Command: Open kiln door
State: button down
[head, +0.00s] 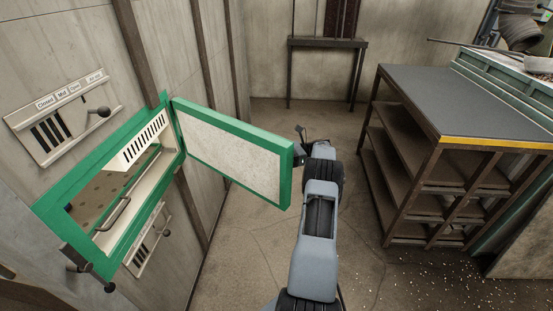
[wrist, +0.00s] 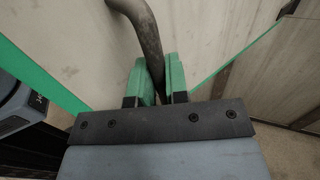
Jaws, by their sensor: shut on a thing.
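The kiln door (head: 230,145), a pale panel with a green frame, stands swung wide open on its hinge at the right side of the kiln opening (head: 110,195). A dark bent handle (wrist: 145,35) shows in the wrist view. My gripper (wrist: 160,82) has its green fingers shut on this handle. In the head view my gripper (head: 303,152) is at the door's free edge, partly hidden by my own arm.
A dark shelf table (head: 480,100) with a yellow front edge stands at the right. A small side table (head: 328,43) stands at the back wall. A vent panel with a lever (head: 65,115) is on the left wall. The floor between is mostly clear, with small scattered bits at lower right.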

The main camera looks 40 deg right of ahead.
jog(key=shift+w, duration=0.1)
jog(key=c, duration=1.3)
grip_release()
jog(key=shift+w+a, duration=0.15)
jog(key=shift+a, duration=0.05)
jog(key=shift+o, duration=0.8)
jog(key=shift+d, duration=0.15)
jog(key=shift+r, duration=0.1)
